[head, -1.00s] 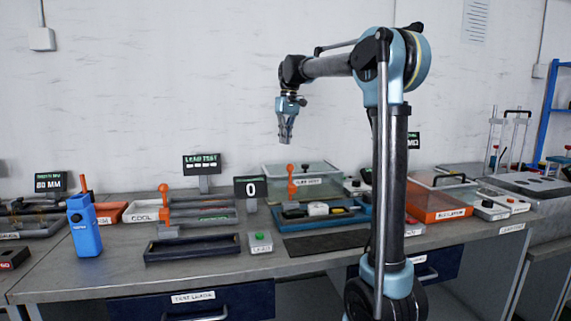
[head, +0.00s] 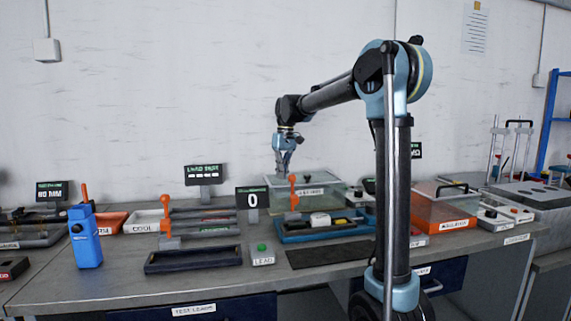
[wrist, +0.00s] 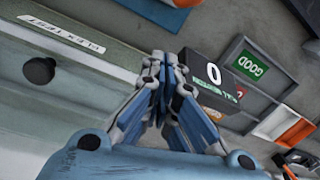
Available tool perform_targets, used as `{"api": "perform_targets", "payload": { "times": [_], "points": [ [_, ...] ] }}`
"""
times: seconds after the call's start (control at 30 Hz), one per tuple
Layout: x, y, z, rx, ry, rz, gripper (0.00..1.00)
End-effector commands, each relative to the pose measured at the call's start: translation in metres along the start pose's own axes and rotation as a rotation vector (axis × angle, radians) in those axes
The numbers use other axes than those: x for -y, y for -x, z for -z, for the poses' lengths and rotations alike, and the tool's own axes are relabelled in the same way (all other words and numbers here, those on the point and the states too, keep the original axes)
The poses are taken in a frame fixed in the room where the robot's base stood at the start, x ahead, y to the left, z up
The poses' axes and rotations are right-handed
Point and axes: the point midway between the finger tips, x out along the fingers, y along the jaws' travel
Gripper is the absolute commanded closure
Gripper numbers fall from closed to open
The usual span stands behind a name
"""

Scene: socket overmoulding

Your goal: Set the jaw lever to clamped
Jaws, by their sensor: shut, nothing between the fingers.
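Several orange-knobbed levers stand upright on the bench in the head view: one at the left tray (head: 166,216), one in front of the clear-lidded box (head: 293,191), and one behind the blue device (head: 85,193). No label shows which is the jaw lever, and I cannot tell its setting. My gripper (head: 283,170) hangs over the clear-lidded box, above and behind the middle lever, apart from it. In the wrist view my gripper's fingers (wrist: 160,62) are closed together with nothing between them. No lever shows clearly there.
The clear-lidded box (wrist: 85,95) with a black knob lies below my gripper. A black display reading 0 (head: 252,197) stands left of it. A blue tray (head: 285,238) holds small parts. A blue upright device (head: 86,240) stands at left. A dark mat (head: 325,256) is clear.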

Motion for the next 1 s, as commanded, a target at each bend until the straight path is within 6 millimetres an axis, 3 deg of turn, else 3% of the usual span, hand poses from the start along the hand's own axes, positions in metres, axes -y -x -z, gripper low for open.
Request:
{"api": "perform_targets", "payload": {
  "times": [0.03,0.2,0.4,0.8,0.83,1.0],
  "points": [
    [0.000,-0.009,0.000,0.000,0.000,0.000,1.00],
    [0.000,0.002,-0.022,0.000,0.000,0.000,1.00],
    [0.000,0.007,-0.035,0.000,-0.001,0.000,1.00],
    [-0.001,0.008,-0.038,0.000,-0.002,0.000,1.00],
    [-0.010,0.009,-0.043,0.000,-0.007,0.000,1.00],
    [-0.002,0.009,-0.040,-0.009,0.000,-0.002,1.00]
  ]
}}
